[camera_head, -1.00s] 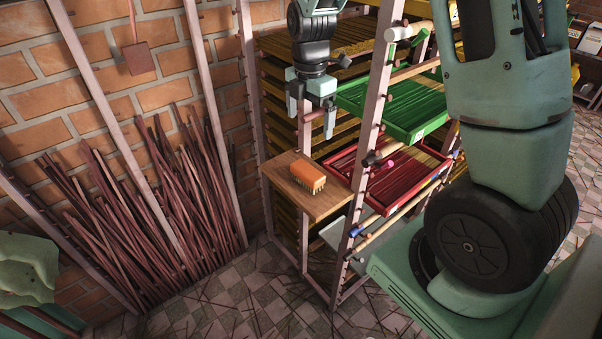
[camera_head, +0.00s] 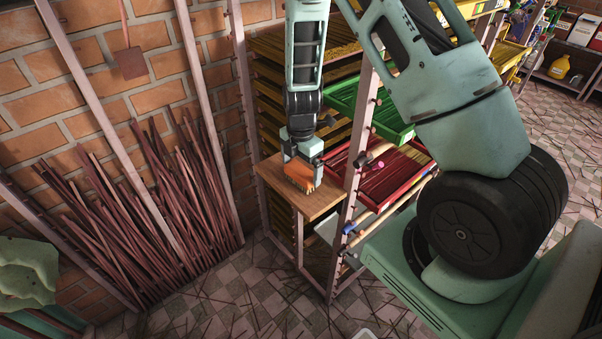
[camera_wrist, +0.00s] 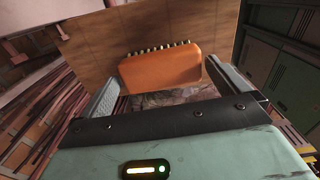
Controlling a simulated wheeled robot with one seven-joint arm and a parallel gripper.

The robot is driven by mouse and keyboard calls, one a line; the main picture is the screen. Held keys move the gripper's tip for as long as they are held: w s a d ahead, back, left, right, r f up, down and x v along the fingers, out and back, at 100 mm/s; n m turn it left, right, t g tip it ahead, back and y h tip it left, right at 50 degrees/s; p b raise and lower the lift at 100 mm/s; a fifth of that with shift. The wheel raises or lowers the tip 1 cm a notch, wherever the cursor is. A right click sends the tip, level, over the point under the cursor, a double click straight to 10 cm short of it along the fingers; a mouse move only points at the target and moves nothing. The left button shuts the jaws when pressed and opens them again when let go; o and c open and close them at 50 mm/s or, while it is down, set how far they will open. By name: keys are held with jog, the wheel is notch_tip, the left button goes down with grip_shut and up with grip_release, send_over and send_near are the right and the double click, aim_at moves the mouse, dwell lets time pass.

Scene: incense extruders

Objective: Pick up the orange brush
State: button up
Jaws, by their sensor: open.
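The orange brush (camera_head: 300,173) lies on a small wooden shelf (camera_head: 318,204) at the end of the rack. Its orange back faces up and its bristles show along one edge in the wrist view (camera_wrist: 162,66). My gripper (camera_head: 303,170) is open and right above the brush, pointing down. In the wrist view its two fingers stand apart, one left and one right of the near part of the brush. In the head view the gripper hides part of the brush. I cannot tell whether the fingers touch it.
A rack post (camera_head: 358,140) stands just right of the shelf. A green tray (camera_head: 372,112) and a red tray (camera_head: 392,176) sit in the rack beyond it. Many thin sticks (camera_head: 150,200) lean on the brick wall at left.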

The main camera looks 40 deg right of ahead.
aim_at(301, 170)
jog(key=shift+f, duration=1.2)
jog(key=c, duration=0.8)
jog(key=shift+r, duration=0.1)
notch_tip(301, 170, up, 10)
jog(key=shift+f+b, duration=0.1)
jog(key=shift+b, duration=0.8)
jog(key=shift+o, duration=0.9)
